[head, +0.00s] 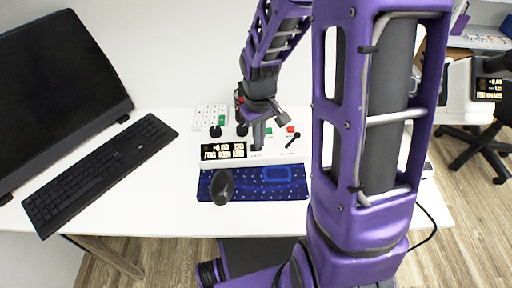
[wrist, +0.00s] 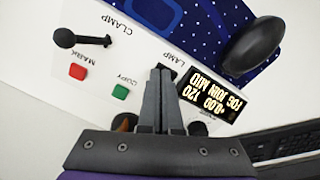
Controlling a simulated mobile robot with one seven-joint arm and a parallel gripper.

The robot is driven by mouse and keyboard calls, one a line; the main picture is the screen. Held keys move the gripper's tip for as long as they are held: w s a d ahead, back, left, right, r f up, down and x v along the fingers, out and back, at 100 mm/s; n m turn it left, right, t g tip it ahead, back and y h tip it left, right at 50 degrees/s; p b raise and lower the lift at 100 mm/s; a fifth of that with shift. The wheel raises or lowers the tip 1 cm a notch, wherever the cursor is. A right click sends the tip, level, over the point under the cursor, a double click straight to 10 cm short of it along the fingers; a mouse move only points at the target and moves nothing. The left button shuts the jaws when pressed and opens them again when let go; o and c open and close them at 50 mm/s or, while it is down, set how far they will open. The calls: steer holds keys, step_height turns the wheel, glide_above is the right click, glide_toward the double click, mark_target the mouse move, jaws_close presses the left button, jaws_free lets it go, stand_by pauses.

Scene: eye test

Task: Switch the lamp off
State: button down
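A white control panel (head: 275,155) lies on the desk; it also shows in the wrist view (wrist: 97,48). The label LAMP (wrist: 172,57) is printed on it, just beyond my fingertips. A small dark part (wrist: 181,67) shows beside that label, mostly hidden behind my fingers, so its position cannot be read. My gripper (wrist: 160,72) points down at the panel in the wrist view, fingers together with nothing seen between them. In the head view my gripper (head: 257,147) is over the panel, right of the lit display (head: 223,151). Whether it touches the panel is unclear.
The panel also has a black CLAMP lever (wrist: 80,39), a red button (wrist: 77,72), a green COPY button (wrist: 120,92) and dark knobs (head: 215,131). A blue mat (head: 290,188) with a black mouse (head: 222,187) lies in front. A keyboard (head: 100,170) and monitor (head: 60,85) are left.

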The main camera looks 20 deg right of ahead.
step_height(320, 180, up, 7)
steer(key=p, duration=0.6)
steer(key=shift+f, duration=0.1)
stand_by(0.3)
steer(key=shift+w, duration=0.1)
stand_by(0.3)
